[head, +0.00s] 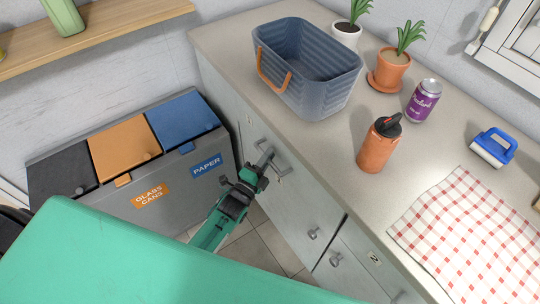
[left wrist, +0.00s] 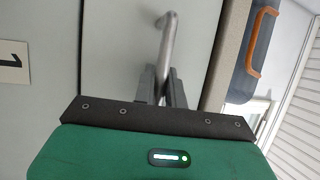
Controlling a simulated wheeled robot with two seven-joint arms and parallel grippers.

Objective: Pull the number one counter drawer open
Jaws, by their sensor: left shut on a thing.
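The number one label (left wrist: 12,62) is on a pale grey front at the left of the left wrist view. Beside it, a metal bar handle (left wrist: 169,38) stands out from the front. My left gripper (left wrist: 161,86) is shut on this handle, with a finger on each side. In the head view the left gripper (head: 262,164) is at the handle (head: 284,172) on the counter's left part, below the worktop. The gripper partly hides the front there, and I see no clear gap around the drawer. My right gripper is not in view.
The worktop (head: 340,195) holds a blue basket (head: 335,92), orange bottle (head: 378,148), purple can (head: 422,102), plants, brush and checked cloth (head: 475,240). Sorting bins (head: 130,205) stand left of the counter. Tiled floor (head: 255,255) is free before it. A number two label (head: 374,258) is farther right.

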